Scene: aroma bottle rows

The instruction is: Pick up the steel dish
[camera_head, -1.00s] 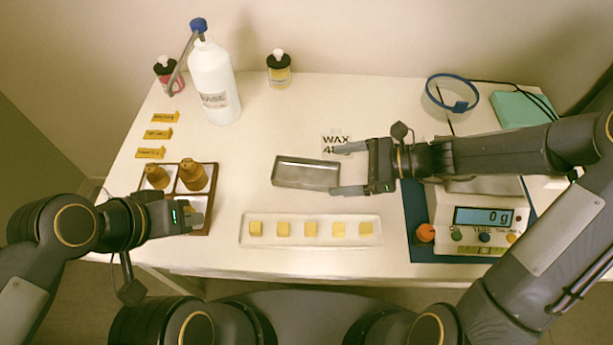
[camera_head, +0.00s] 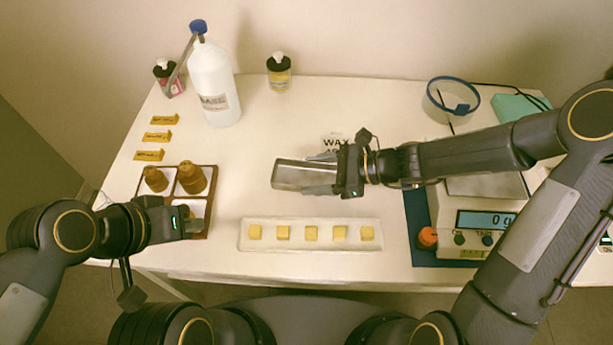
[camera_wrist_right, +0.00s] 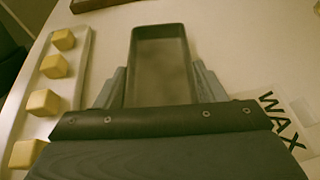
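The steel dish (camera_head: 300,174) is a shallow rectangular tray lying on the white table in the head view. My right gripper (camera_head: 322,172) is around its right end, one finger along each long side. In the right wrist view, the dish (camera_wrist_right: 160,65) sits between the two fingers (camera_wrist_right: 160,85), which look open with narrow gaps beside its walls.
A white tray (camera_head: 245,245) of yellow cubes lies in front of the dish. A WAX card (camera_head: 333,142) lies behind it, partly covered by my gripper. The scale (camera_head: 460,216) is at right. The brown rack (camera_head: 213,172) and white BASE bottle (camera_head: 213,80) are at left.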

